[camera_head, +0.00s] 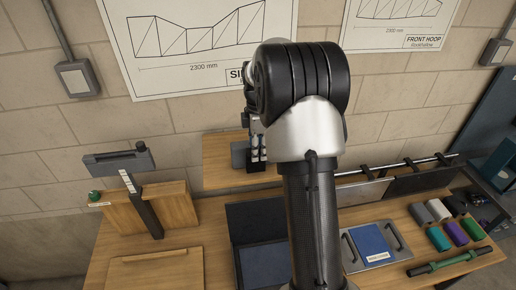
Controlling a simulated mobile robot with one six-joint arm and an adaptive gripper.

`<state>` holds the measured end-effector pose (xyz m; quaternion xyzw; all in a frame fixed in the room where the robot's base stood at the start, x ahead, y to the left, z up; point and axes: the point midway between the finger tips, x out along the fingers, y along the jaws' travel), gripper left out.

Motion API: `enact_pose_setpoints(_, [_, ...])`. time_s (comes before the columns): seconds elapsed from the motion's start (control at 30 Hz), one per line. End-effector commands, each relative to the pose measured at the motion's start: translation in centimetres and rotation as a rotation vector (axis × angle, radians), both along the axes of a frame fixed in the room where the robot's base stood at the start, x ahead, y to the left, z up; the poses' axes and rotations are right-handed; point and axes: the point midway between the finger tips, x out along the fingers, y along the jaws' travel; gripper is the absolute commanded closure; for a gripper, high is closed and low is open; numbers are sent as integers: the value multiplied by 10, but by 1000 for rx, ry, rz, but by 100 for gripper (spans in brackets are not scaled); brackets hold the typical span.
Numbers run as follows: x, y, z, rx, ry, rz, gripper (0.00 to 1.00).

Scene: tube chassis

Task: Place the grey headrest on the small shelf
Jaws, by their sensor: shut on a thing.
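The grey headrest (239,155) is a small grey block at the left side of my gripper (257,163). My gripper is small in this view and its fingers look shut on the headrest. The small shelf (219,168) is a light wooden board against the block wall. My gripper and the headrest appear over it; I cannot tell whether the headrest touches the board. My own arm covers the right part of the shelf and the middle of the bench.
A metal rail runs along the back right.

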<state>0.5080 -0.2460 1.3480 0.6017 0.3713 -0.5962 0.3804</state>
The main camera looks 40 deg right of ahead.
Motion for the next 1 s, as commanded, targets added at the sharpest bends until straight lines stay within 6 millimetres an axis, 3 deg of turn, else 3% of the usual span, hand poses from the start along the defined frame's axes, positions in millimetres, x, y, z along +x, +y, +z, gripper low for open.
enact_pose_setpoints(0.07, [0,0,-3,0,-1,0,100])
enact_pose_setpoints(0.1, [0,0,-4,0,0,0,70])
enact_pose_setpoints(0.4, [0,0,-3,0,0,0,50])
enact_pose_setpoints(0.77, [0,0,2,0,0,0,50])
enact_pose_setpoints(0.87, [1,0,12,-2,-4,0,50])
enact_pose_setpoints(1.0, [1,0,40,-2,-5,0,50])
